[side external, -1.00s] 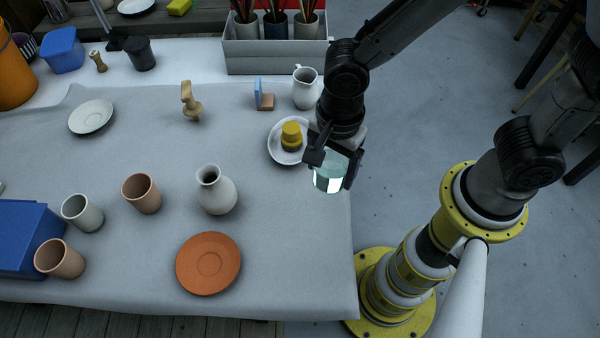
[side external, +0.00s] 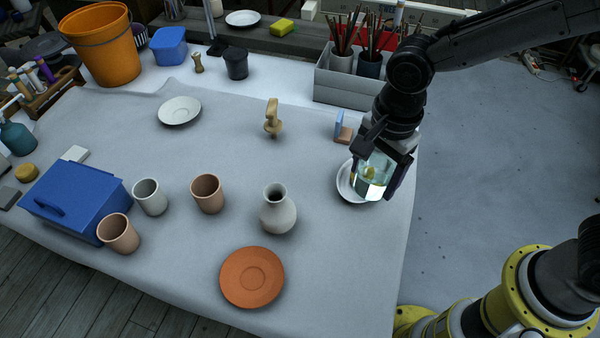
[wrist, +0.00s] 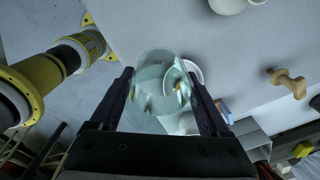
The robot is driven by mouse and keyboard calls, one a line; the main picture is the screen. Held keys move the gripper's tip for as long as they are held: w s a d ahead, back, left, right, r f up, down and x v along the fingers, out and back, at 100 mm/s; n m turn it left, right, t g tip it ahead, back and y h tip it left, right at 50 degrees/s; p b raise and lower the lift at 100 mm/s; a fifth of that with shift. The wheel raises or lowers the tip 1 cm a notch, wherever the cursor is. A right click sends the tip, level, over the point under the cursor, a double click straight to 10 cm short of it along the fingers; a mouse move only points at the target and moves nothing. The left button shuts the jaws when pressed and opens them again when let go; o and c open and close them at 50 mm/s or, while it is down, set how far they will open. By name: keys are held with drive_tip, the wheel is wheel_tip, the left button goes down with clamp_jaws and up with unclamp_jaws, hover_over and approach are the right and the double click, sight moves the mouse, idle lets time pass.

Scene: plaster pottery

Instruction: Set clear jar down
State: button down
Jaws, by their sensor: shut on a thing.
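The clear jar (side external: 372,187) is held upright between the fingers of my gripper (side external: 384,174). In the side view it overlaps a white plate (side external: 347,182) near the right edge of the table. A yellow object (side external: 369,173) shows through the jar's glass. In the wrist view the jar (wrist: 155,78) sits between both fingers of my gripper (wrist: 160,85), and the plate's rim (wrist: 197,72) shows behind it. I cannot tell how high the jar is above the plate.
A small blue and brown block piece (side external: 341,128) and a grey box of brushes (side external: 350,88) stand behind the plate. A grey vase (side external: 278,211) and a terracotta plate (side external: 252,277) are to the left. The cloth between the vase and white plate is clear.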

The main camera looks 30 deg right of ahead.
drive_tip(key=shift+m, duration=0.6)
drive_tip(key=w+a+f, duration=0.1)
drive_tip(key=w+f, duration=0.3)
drive_tip(key=w, duration=0.2)
drive_tip(key=w+a+f, duration=0.2)
drive_tip(key=w+f, duration=0.2)
drive_tip(key=w, duration=0.3)
drive_tip(key=w+a+f, duration=0.1)
drive_tip(key=w+f, duration=0.3)
drive_tip(key=w, duration=0.2)
drive_tip(key=shift+w+a, duration=0.25)
drive_tip(key=shift+w, duration=0.15)
drive_tip(key=shift+w+f, duration=0.15)
drive_tip(key=shift+f, duration=0.05)
drive_tip(key=shift+w+a+f, duration=0.1)
drive_tip(key=shift+f, duration=1.5)
drive_tip(key=shift+f, duration=0.2)
unclamp_jaws()
